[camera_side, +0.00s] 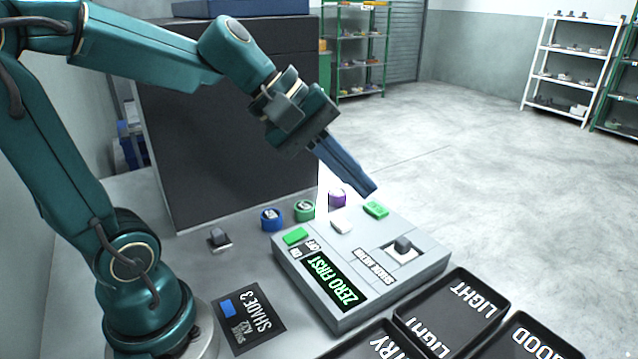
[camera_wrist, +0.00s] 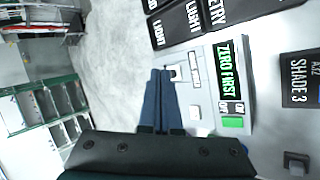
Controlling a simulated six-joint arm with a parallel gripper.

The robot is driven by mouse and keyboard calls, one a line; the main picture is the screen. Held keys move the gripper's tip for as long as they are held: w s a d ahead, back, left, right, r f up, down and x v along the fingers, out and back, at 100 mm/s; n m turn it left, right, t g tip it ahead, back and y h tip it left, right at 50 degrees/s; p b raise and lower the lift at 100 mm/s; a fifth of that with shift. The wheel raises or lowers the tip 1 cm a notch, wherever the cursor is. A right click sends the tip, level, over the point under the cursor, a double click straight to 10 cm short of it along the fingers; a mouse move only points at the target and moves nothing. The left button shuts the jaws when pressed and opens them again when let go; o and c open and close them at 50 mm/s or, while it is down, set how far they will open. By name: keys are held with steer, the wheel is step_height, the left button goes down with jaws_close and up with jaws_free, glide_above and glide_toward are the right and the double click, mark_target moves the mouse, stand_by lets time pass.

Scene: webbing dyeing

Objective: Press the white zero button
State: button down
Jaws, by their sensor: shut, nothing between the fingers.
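The white button (camera_side: 341,227) sits on top of the light grey shade meter (camera_side: 430,268), between two green buttons, one at the left (camera_side: 295,236) and one at the far side (camera_side: 375,209). In the wrist view a pale button (camera_wrist: 195,111) shows right of my fingers. The meter's display (camera_side: 335,284) reads "ZERO FIRST". A dark piece (camera_side: 403,243) rests on a white square on the meter. My gripper (camera_side: 370,190) is shut and empty, its blue fingers slanting down above the meter's far edge, apart from the white button. Its fingertips also show in the wrist view (camera_wrist: 161,72).
Blue (camera_side: 271,219), green (camera_side: 304,210) and purple (camera_side: 337,197) round pieces stand behind the meter. A grey block (camera_side: 219,239) and a "SHADE 3" card (camera_side: 262,338) lie at left. Black labelled trays (camera_side: 420,318) stand in front. A dark panel (camera_side: 230,130) rises behind.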

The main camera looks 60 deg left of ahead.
steer(key=w+a+f+n+t, duration=0.1)
steer(key=w+a+f+n, duration=0.1)
steer(key=w+a+n, duration=0.5)
steer(key=n, duration=0.3)
glide_above(335, 222)
step_height(335, 222, down, 3)
steer(key=shift+r+y, duration=0.1)
steer(key=shift+y, duration=0.3)
steer(key=shift+f, duration=4.45)
steer(key=shift+f, duration=0.4)
